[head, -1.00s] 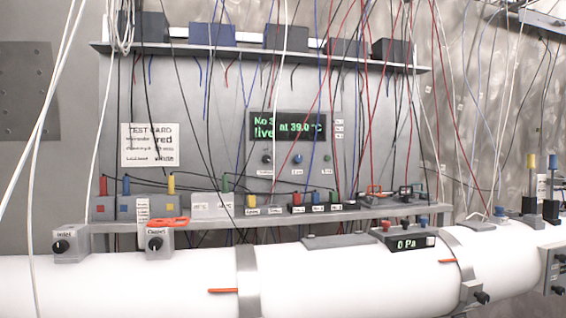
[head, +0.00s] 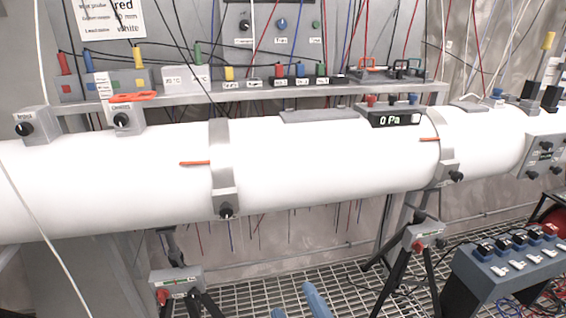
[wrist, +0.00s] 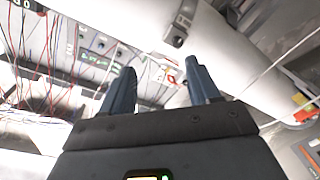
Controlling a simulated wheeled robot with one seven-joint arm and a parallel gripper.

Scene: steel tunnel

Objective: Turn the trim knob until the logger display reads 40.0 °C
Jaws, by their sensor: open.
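The trim knob (head: 281,24) is a small blue knob on the grey logger panel (head: 262,42), near the top edge of the head view. It sits between a black knob (head: 245,25) on its left and a green one (head: 317,25) on its right. The logger display is out of the head view, so its present reading is hidden. My gripper (head: 297,304) shows as two blue fingertips at the bottom edge, apart and empty, in front of and below the white pipe. Both fingers stand apart in the wrist view (wrist: 160,82); I cannot make out the trim knob there.
The thick white pipe (head: 320,165) crosses between my gripper and the panel. Cables hang before the panel. Tripods (head: 180,282) and a blue switch box (head: 505,270) stand below, over grating.

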